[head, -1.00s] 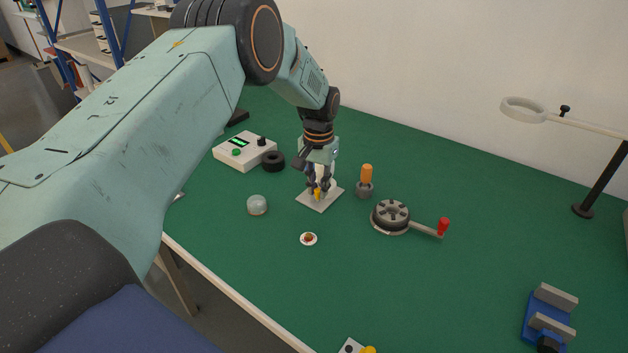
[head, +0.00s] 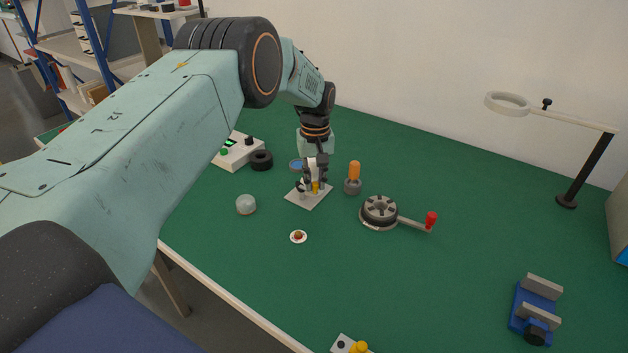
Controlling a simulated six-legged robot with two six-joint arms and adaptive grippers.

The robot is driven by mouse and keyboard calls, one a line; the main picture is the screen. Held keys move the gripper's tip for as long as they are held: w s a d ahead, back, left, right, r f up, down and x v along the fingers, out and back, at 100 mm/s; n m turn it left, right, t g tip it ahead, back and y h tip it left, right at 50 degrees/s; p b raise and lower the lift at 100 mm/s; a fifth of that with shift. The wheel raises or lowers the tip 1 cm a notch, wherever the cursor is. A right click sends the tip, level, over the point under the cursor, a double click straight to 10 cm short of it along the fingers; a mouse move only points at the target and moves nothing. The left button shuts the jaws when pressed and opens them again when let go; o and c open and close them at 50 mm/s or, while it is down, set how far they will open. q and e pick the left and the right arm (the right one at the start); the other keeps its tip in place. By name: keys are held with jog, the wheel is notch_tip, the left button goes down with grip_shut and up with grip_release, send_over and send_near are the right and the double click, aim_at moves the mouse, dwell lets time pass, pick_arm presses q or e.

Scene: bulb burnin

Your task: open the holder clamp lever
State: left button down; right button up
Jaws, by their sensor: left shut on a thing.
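The bulb holder has a pale square base plate (head: 306,202) on the green table, near the middle of the head view. A small yellow lever (head: 315,188) shows on it among my fingers. My left gripper (head: 313,184) reaches down over the holder from behind, and its fingers are closed at the yellow lever. The fingers hide most of the holder's upper part, so the lever's exact angle is hard to tell. My right gripper is not in view.
An orange-handled tool in a grey stand (head: 353,184) is close right of the holder. A round indexing device with a red-knobbed crank (head: 379,212) is further right. A glassy dome (head: 246,204), small white dish (head: 298,237) and black ring (head: 261,160) are nearby. The front table is mostly clear.

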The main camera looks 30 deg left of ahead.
pick_arm(q)
jog(key=shift+w, duration=0.1)
dwell(0.3)
jog(key=c, duration=1.3)
grip_release()
jog(key=shift+o, duration=0.2)
notch_tip(320, 180, up, 12)
